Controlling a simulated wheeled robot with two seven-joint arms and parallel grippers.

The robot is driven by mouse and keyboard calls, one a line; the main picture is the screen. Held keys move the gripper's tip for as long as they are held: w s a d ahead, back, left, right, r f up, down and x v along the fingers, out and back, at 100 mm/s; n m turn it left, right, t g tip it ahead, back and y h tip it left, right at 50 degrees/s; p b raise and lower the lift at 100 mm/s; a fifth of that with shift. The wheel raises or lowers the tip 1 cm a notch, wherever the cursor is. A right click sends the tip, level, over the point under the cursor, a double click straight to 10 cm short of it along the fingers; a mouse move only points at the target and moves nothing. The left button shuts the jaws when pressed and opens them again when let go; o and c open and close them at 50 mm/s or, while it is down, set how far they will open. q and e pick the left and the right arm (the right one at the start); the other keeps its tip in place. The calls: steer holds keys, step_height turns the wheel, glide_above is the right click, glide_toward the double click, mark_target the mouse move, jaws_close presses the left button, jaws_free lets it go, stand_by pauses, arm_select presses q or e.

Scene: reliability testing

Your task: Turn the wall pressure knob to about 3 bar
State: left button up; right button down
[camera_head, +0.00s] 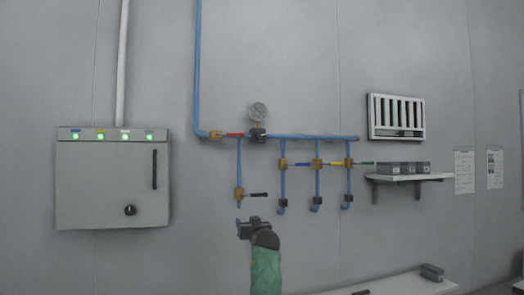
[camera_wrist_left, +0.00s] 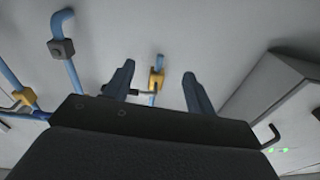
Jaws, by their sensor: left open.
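The round pressure gauge (camera_head: 258,111) stands on the blue pipe on the wall; its reading is too small to make out. A black knob (camera_head: 258,134) sits just below it on the pipe. My left gripper (camera_head: 247,223) is open and empty, well below the knob and just under the lower left brass valve (camera_head: 239,194). In the left wrist view, the open fingers (camera_wrist_left: 158,82) show apart, with that valve (camera_wrist_left: 156,82) and its dark handle beyond, between them. The knob cannot be made out in the left wrist view. My right gripper is not in view.
A grey control box (camera_head: 112,185) with green lights is at left. Several branch valves with coloured handles, such as a yellow one (camera_head: 337,163), are right of the gauge. A shelf (camera_head: 412,178) with grey boxes juts out further right. A white bench (camera_head: 400,285) is low right.

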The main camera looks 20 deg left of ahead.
arm_select(q)
steer(key=w+d+r+t, duration=0.1)
steer(key=w+d+r, duration=0.1)
steer(key=r, duration=0.7)
steer(key=w+d+r+t, duration=0.1)
steer(key=r, duration=0.8)
steer(key=t+y, duration=0.1)
glide_toward(261, 137)
steer(key=w, duration=0.2)
steer(key=p+x, duration=0.1)
steer(key=x, duration=0.1)
steer(key=p+x, duration=0.3)
steer(key=x, duration=0.2)
steer(key=shift+s+a+r, duration=0.25)
steer(key=shift+s+a, duration=0.05)
steer(key=shift+s, duration=0.1)
steer(key=shift+w+a+p, duration=0.2)
steer(key=shift+w+p, duration=0.1)
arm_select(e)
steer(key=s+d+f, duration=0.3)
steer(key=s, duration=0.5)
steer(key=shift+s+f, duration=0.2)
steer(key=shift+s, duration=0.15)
arm_select(q)
steer(key=shift+c, duration=0.3)
steer(key=c, duration=0.9)
